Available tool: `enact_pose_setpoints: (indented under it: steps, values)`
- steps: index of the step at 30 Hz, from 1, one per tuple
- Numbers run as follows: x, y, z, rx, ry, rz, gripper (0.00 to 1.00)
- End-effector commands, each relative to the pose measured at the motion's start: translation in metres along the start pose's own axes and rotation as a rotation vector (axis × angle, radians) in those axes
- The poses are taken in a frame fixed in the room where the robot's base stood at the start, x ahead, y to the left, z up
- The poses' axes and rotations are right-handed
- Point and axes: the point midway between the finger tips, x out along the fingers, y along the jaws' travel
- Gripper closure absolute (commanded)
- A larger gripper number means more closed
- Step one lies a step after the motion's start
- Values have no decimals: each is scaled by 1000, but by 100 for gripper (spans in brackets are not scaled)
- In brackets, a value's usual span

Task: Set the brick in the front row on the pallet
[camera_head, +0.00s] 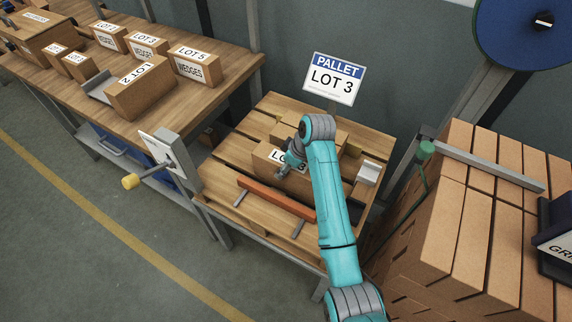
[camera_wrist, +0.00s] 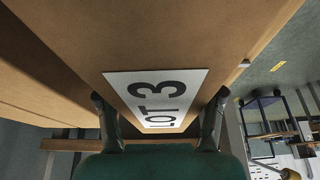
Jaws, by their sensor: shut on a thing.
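The brick is a brown carton-like block with a white LOT 3 label (camera_head: 268,160). It sits at the pallet in the head view, partly hidden by my arm. In the wrist view the LOT 3 brick (camera_wrist: 160,45) fills the middle, its label facing the camera. My gripper (camera_head: 287,168) is shut on it, with one dark finger on each side in the wrist view (camera_wrist: 160,122). The wooden pallet (camera_head: 222,165) lies under and around it, with other brown blocks (camera_head: 285,131) behind it. Whether the brick's underside touches the slats cannot be told.
An orange-brown bar (camera_head: 275,199) runs along the pallet's front. A PALLET LOT 3 sign (camera_head: 334,79) stands behind. A bench (camera_head: 213,88) with labelled cartons is left, a lever post (camera_head: 172,158) between. A tall stack of blocks (camera_head: 440,215) stands close on the right.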

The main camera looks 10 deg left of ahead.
Motion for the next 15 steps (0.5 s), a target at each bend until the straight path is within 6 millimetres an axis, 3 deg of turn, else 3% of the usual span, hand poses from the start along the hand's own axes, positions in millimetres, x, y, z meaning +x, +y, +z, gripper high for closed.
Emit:
enact_pose_setpoints:
  steps: [15]
  values:
    - [2,1,0,-1,4,3,100]
